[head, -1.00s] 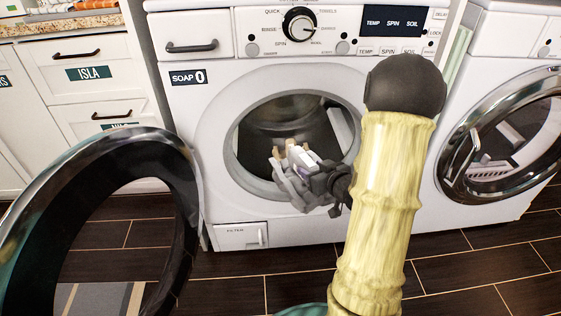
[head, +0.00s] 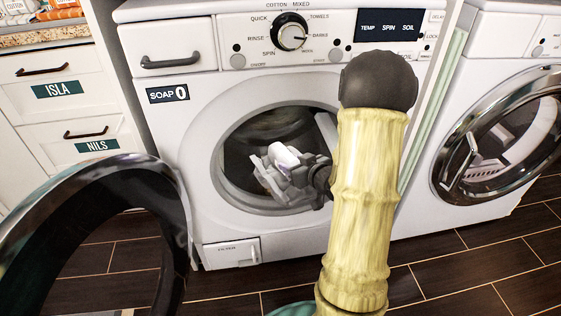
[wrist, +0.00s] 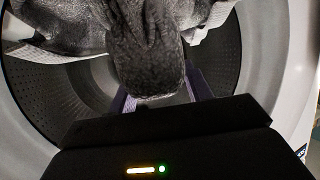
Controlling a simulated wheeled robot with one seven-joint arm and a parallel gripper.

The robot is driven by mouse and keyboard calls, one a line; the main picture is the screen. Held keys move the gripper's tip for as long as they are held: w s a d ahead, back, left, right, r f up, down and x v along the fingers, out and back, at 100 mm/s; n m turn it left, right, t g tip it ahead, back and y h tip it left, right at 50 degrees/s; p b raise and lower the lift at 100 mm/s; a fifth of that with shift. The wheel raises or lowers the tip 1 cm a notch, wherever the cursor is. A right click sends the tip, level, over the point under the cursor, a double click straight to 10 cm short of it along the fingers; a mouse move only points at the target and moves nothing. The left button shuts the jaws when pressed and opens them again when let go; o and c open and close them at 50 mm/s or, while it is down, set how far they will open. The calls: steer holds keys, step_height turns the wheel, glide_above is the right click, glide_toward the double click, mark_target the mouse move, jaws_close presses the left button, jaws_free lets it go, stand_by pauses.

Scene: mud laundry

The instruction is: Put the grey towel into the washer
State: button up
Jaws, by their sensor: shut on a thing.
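The washer (head: 200,115) stands in front of me with its round door swung open to the left. My gripper (head: 284,178) is at the washer's round opening, with its fingers in front of or just inside the drum. In the wrist view, my gripper (wrist: 158,100) is shut on the grey towel (wrist: 147,65), which hangs bunched over the fingers. The perforated drum (wrist: 218,65) shows behind and around the towel. In the head view the towel is hard to tell from the gripper, and my arm covers the opening's right side.
The open washer door (head: 95,215) fills the lower left. White drawers (head: 60,105) labelled ISLA and NILS stand at the left. Dark floor (head: 475,265) is clear at the lower right.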

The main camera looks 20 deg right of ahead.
steer(key=w+d+f+b, duration=0.1)
steer(key=w+d+b, duration=0.1)
steer(key=w, duration=0.6)
steer(key=w+d+f+b, duration=0.2)
steer(key=w+b, duration=0.3)
steer(key=w, duration=0.4)
steer(key=shift+d, duration=0.35)
steer(key=f+b, duration=0.2)
steer(key=b, duration=0.1)
steer(key=f+b, duration=0.1)
steer(key=shift+w+f, duration=0.25)
steer(key=shift+f, duration=0.15)
steer(key=shift+f, duration=0.1)
steer(key=shift+f, duration=0.35)
